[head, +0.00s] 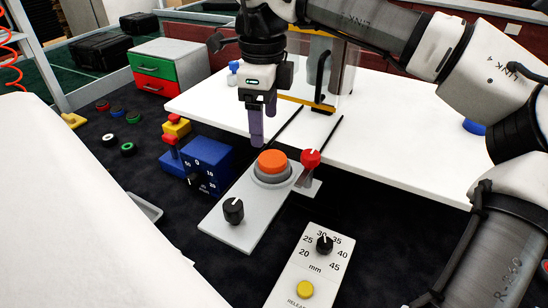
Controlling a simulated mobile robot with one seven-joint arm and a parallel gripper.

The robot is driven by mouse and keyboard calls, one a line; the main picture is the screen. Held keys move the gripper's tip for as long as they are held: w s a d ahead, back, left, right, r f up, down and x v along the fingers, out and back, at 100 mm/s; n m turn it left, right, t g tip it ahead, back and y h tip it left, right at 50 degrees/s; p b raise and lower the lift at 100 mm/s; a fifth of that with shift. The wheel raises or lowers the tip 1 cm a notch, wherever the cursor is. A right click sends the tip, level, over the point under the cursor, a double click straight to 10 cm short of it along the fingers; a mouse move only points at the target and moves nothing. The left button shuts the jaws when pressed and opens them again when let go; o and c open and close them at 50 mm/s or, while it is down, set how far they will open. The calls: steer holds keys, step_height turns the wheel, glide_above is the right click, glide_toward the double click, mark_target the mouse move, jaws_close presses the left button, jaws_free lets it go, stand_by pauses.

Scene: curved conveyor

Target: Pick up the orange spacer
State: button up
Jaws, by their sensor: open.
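My gripper (262,124) has purple fingers and points down, open, with nothing seen between them. It is in the upper middle of the head view, in front of the white table. In the picture, an orange disc (272,162) is just below the fingertips, with a gap between. It sits in a grey ring on a light grey panel (233,224) and looks like a push button. I cannot pick out a separate orange spacer for certain. Small ring-shaped pieces lie at the left, including a white one (109,140), a green one (128,149) and a red one (102,106).
The white table (395,130) runs behind the panel, with a clear guard (342,75) on it. A red-topped knob (310,159) stands right of the panel. A blue box (205,163) is left of it. A dial plate (312,268) is in front. A white surface (75,215) fills the left.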

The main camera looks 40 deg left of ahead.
mark_target(270, 158)
step_height(270, 158, down, 2)
steer(key=shift+f, duration=0.25)
steer(key=f, duration=0.1)
steer(key=f+p, duration=0.1)
steer(key=d+f, duration=0.1)
steer(key=f, duration=0.1)
steer(key=shift+w+f+p, duration=0.1)
steer(key=shift+w+p, duration=0.15)
steer(key=shift+p, duration=0.05)
steer(key=shift+a+f, duration=0.1)
steer(key=shift+f, duration=0.4)
steer(key=c, duration=1.1)
steer(key=shift+o, duration=0.2)
steer(key=shift+r, duration=0.15)
